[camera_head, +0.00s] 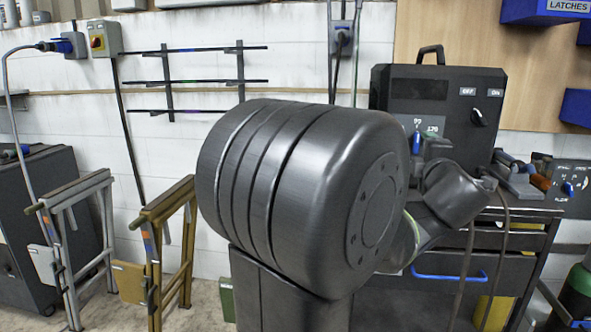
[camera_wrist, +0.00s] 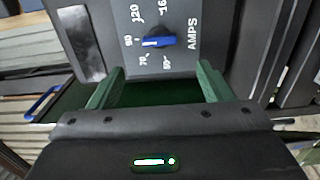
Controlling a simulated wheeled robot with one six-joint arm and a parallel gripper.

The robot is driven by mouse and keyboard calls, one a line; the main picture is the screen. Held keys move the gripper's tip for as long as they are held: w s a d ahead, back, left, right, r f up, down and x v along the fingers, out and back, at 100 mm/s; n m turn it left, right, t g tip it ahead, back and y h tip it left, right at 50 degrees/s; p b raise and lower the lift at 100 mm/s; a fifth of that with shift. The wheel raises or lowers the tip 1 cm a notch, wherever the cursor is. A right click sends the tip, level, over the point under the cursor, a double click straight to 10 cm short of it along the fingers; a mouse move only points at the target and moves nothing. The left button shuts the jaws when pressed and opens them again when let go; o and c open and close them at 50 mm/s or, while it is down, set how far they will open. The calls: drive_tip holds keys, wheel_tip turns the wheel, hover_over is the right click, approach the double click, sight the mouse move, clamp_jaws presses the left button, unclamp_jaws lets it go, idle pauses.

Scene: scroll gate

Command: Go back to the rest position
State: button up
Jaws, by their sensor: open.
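My gripper (camera_wrist: 160,78) shows in the wrist view with its two green fingers spread apart and nothing between them. Ahead of it is a grey AMPS dial panel (camera_wrist: 182,61) with a blue knob (camera_wrist: 157,42) pointing left, near the 90 mark. The fingertips appear apart from the knob.
The machine stands on a dark cart (camera_head: 510,240) with a blue handle (camera_head: 449,276). Clamps and tools (camera_head: 520,180) lie at its right. Folding trestles (camera_head: 155,255) and a dark cabinet (camera_head: 50,220) stand at left. Cables (camera_head: 468,260) hang before the cart.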

sight(415, 144)
drive_tip(key=b+x, duration=0.1)
drive_tip(key=x, duration=0.8)
drive_tip(key=shift+w+d, duration=0.1)
